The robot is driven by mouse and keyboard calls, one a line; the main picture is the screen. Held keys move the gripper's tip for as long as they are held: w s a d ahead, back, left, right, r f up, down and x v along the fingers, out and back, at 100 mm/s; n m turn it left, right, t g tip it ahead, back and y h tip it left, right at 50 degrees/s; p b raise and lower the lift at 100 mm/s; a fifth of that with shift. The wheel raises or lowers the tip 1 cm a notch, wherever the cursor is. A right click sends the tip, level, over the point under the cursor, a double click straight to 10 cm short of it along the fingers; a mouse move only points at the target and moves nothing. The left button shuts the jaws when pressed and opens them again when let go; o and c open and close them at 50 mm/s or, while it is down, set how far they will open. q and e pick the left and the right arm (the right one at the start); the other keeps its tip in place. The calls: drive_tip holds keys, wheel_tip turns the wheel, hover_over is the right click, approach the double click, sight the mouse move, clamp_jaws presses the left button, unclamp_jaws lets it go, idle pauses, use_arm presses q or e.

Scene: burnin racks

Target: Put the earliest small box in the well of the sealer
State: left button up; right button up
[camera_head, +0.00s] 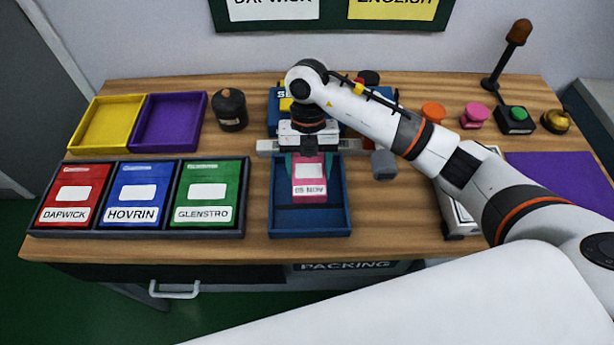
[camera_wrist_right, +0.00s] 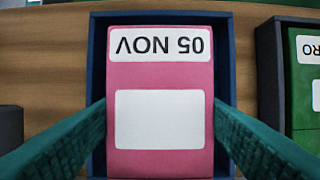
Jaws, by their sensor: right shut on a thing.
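A pink small box (camera_head: 309,187) with a white label reading "05 NOV", upside down in the picture, is between the fingers of my right gripper (camera_head: 308,167). The box fills the middle of the right wrist view (camera_wrist_right: 160,75), with a teal finger at each side. My right gripper is shut on it, over the far part of a blue tray (camera_head: 312,221). I cannot tell how high the box is. The sealer (camera_head: 275,97), blue with a partly covered label, stands behind at the back; my right arm hides most of it, and its well cannot be made out. My left gripper is out of view.
A black rack (camera_head: 140,234) with red, blue and green boxes stands at left. Yellow (camera_head: 107,123) and purple (camera_head: 168,122) trays lie behind it, beside a dark jar (camera_head: 230,110). Orange and pink knobs, a green button and a lamp post (camera_head: 500,66) stand at back right.

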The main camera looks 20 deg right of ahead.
sight(308, 179)
drive_tip(key=shift+f, duration=0.5)
drive_tip(key=shift+w+f, duration=0.15)
drive_tip(key=shift+f, duration=0.15)
wheel_tip(308, 179, down, 3)
drive_tip(key=shift+f, duration=0.1)
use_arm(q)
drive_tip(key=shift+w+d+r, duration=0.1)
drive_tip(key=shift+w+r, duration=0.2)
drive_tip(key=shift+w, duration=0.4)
use_arm(e)
drive_tip(key=shift+f, duration=0.15)
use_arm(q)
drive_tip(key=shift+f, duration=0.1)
use_arm(e)
drive_tip(key=shift+f, duration=0.15)
drive_tip(key=o, duration=1)
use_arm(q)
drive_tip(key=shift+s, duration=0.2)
use_arm(e)
drive_tip(key=shift+o, duration=0.2)
